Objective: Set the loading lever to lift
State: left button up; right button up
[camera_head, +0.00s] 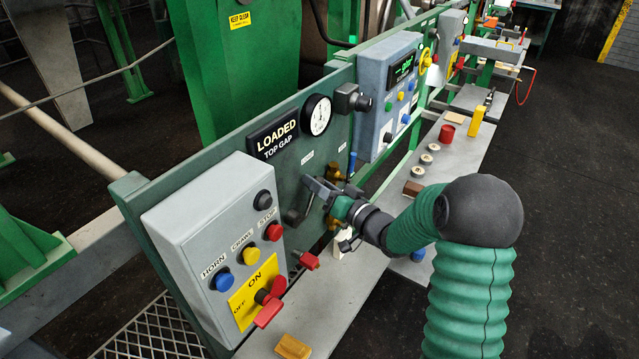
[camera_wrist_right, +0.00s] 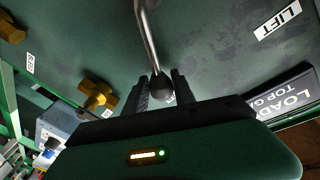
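The loading lever, a metal rod with a dark round knob (camera_wrist_right: 162,88), comes down from the top of the right wrist view. My right gripper (camera_wrist_right: 162,91) has its two dark fingers on either side of this knob, with little or no gap showing. A white LIFT label (camera_wrist_right: 280,21) is on the green panel, up and to the right of the knob. In the head view my right gripper (camera_head: 314,190) is against the panel below the LOADED / TOP GAP sign (camera_head: 276,137) and partly hides the lever. My left gripper is not in view.
A grey box with buttons and a red switch (camera_head: 270,301) stands at front left. A gauge (camera_head: 317,115) and a second control box (camera_head: 390,85) are farther along. Brass knobs (camera_wrist_right: 97,92) sit beside the lever. A shelf (camera_head: 455,165) holds small items.

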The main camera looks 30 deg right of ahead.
jog(key=shift+s+d+h, duration=0.1)
jog(key=shift+d+h, duration=0.2)
jog(key=shift+d, duration=0.05)
grip_shut()
jog(key=shift+a, duration=0.55)
jog(key=shift+d, duration=0.35)
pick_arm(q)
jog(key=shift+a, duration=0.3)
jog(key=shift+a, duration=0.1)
pick_arm(e)
jog(key=shift+a, duration=0.15)
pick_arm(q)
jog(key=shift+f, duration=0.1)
